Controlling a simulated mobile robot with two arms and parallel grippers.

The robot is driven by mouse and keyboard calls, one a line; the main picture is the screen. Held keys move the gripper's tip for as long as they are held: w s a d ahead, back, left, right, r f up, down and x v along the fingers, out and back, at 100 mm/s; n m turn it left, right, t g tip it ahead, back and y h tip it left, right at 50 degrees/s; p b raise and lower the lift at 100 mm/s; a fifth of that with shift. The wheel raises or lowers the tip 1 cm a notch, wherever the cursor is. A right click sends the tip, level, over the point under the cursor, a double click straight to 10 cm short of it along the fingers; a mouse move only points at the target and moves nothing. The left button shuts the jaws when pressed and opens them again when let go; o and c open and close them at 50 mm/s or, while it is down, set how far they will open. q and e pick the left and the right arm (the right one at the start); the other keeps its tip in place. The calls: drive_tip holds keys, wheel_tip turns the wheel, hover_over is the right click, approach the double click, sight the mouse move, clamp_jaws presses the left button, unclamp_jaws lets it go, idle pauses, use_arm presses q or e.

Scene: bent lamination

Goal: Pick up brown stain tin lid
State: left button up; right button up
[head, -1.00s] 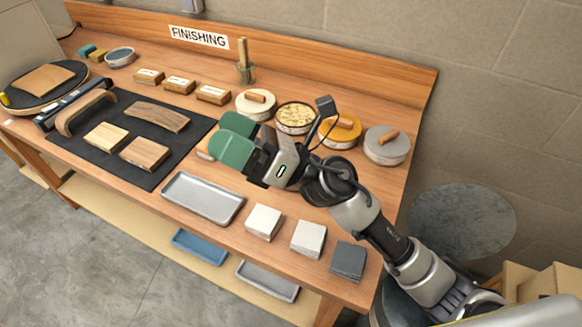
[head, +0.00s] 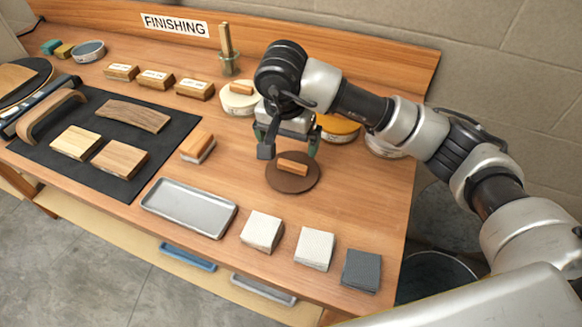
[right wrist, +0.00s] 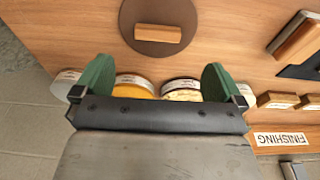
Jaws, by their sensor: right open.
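The brown stain tin lid (head: 290,185) is a flat dark brown disc lying on the bench, with an orange wooden handle (head: 292,167) across its top. It also shows at the top of the right wrist view (right wrist: 137,28). My right gripper (head: 286,140) is above the bench, just behind the lid in the head view. Its two green fingers are wide apart with nothing between them, and it also shows in the right wrist view (right wrist: 157,80). The handle is clear of the fingers. My left gripper is not in view.
Lidded tins stand behind my gripper: cream (head: 238,103), yellow (head: 340,127) and grey (head: 384,148), partly hidden by my arm. A wood-topped block (head: 197,145) lies left of the lid. A grey tray (head: 190,208) and sanding pads (head: 262,231) lie in front.

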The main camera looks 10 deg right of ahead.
sight(293, 164)
wheel_tip(293, 164, down, 4)
drive_tip(key=shift+w+d+r, duration=0.1)
drive_tip(key=shift+d+r, duration=0.05)
drive_tip(key=shift+r, duration=0.05)
drive_tip(key=f, duration=0.1)
drive_tip(key=f+p, duration=0.1)
drive_tip(key=f, duration=0.1)
drive_tip(key=d+f+p, duration=0.1)
drive_tip(key=shift+w+f, duration=0.45)
drive_tip(key=shift+f, duration=0.3)
drive_tip(key=shift+c, duration=0.3)
drive_tip(key=c, duration=0.9)
drive_tip(key=shift+o, duration=0.2)
drive_tip(key=shift+r, duration=0.1)
